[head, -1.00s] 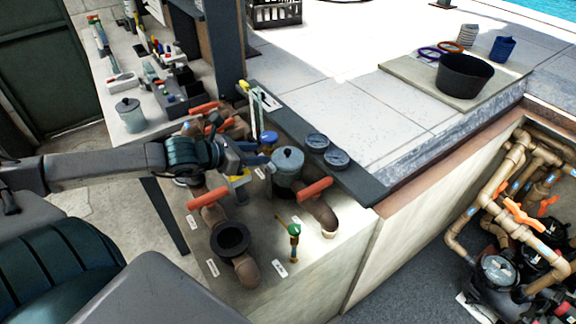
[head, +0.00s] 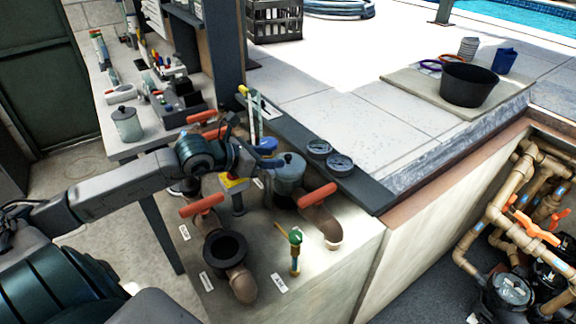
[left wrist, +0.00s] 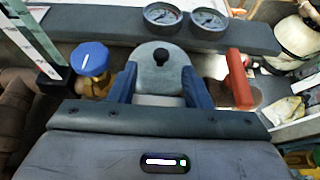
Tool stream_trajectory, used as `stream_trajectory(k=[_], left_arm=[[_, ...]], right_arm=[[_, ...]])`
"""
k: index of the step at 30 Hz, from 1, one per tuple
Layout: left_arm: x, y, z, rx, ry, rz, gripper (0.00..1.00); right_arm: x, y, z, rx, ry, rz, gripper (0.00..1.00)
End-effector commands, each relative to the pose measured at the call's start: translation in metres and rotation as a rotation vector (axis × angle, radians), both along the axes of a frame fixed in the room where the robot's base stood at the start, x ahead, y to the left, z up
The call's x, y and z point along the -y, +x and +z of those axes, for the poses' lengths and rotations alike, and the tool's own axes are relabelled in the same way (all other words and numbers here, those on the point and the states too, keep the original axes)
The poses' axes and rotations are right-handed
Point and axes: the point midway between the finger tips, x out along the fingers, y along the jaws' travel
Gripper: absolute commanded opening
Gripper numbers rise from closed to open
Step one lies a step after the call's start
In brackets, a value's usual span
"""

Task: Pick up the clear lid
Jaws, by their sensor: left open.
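The clear lid (head: 291,163), greyish and round with a dark knob, sits on a pot on the pipework counter. In the left wrist view the lid (left wrist: 160,80) shows straight ahead, its black knob standing up. My left gripper (head: 270,164) is beside the lid on its left. In the left wrist view its two blue fingers (left wrist: 160,88) are apart, one on each side of the lid. I cannot tell whether they touch it. The lid's near edge is hidden by the gripper body. My right gripper is not in view.
A blue-topped valve (left wrist: 90,60) stands close left of the lid and a red-orange handle (left wrist: 239,78) close right. Two gauges (head: 319,148) lie behind on the dark ledge. A lidded jar (head: 128,125) stands on the bench. A black tub (head: 468,84) stands on the deck.

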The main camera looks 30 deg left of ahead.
Motion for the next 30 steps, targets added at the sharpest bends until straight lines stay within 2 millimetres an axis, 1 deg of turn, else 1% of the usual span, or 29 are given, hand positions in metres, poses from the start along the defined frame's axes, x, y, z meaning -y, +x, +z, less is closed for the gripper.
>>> stream_trajectory(k=[2, 6, 15, 20, 27, 28, 29, 30], left_arm=[[0.004, 0.005, -0.001, 0.003, -0.009, -0.002, 0.44], [0.006, 0.012, -0.003, 0.001, -0.007, 0.001, 0.44], [0.013, 0.030, -0.012, -0.001, -0.004, 0.001, 0.44], [0.016, 0.034, -0.015, 0.000, -0.002, -0.002, 0.44], [0.016, 0.034, -0.016, -0.001, -0.001, -0.003, 0.44], [0.016, 0.034, -0.016, -0.001, -0.001, -0.003, 0.42], [0.016, 0.034, -0.016, -0.001, -0.001, -0.003, 0.36], [0.016, 0.034, -0.016, -0.001, -0.001, -0.003, 0.28]], right_arm=[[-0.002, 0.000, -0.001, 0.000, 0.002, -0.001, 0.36], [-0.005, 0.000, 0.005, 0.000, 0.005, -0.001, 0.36], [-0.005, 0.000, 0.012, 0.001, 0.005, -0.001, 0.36], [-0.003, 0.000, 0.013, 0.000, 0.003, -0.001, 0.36], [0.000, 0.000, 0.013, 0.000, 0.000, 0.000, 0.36], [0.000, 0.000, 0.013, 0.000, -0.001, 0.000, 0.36], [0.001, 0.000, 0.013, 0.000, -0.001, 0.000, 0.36], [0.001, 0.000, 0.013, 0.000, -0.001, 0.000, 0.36]])
